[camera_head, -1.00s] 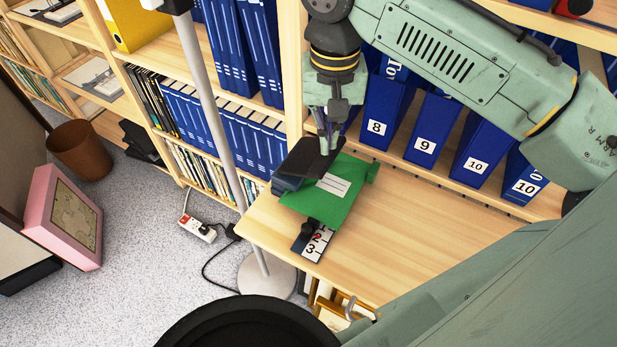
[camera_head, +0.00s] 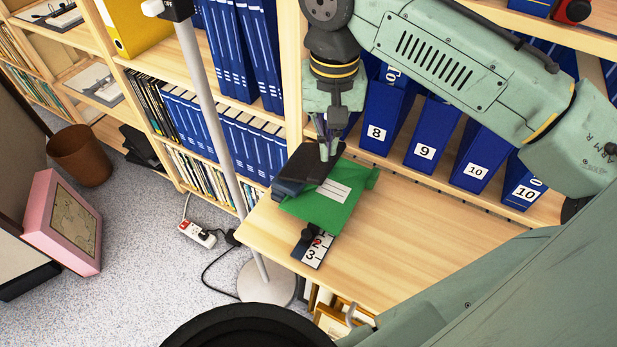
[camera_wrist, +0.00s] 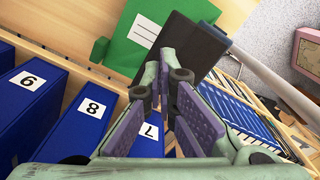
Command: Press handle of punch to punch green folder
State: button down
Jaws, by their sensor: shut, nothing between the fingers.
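The green folder (camera_head: 330,203) with a white label lies on the wooden desk. The black punch (camera_head: 308,168) stands at the folder's far left edge, its black handle on top. A numbered strip (camera_head: 318,250) sticks out below the folder. My gripper (camera_head: 325,155) points down at the punch handle, fingers shut and empty, at or just above it; contact cannot be told. In the wrist view the fingertips (camera_wrist: 170,62) are beside the punch (camera_wrist: 180,55), with the folder (camera_wrist: 138,38) beyond.
Numbered blue binders (camera_head: 425,132) stand on the shelf behind the desk (camera_head: 420,240). A grey pole (camera_head: 220,140) rises left of the desk. The right part of the desk is clear. A brown bin (camera_head: 80,155) and pink framed print (camera_head: 62,222) are on the floor at left.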

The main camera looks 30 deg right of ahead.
aim_at(327, 163)
dwell(0.3)
jog(key=shift+f+b, duration=1.55)
jog(key=shift+f, duration=1.15)
jog(key=shift+r, duration=0.15)
notch_tip(327, 163, up, 9)
jog(key=p, duration=0.8)
jog(key=shift+p, duration=0.35)
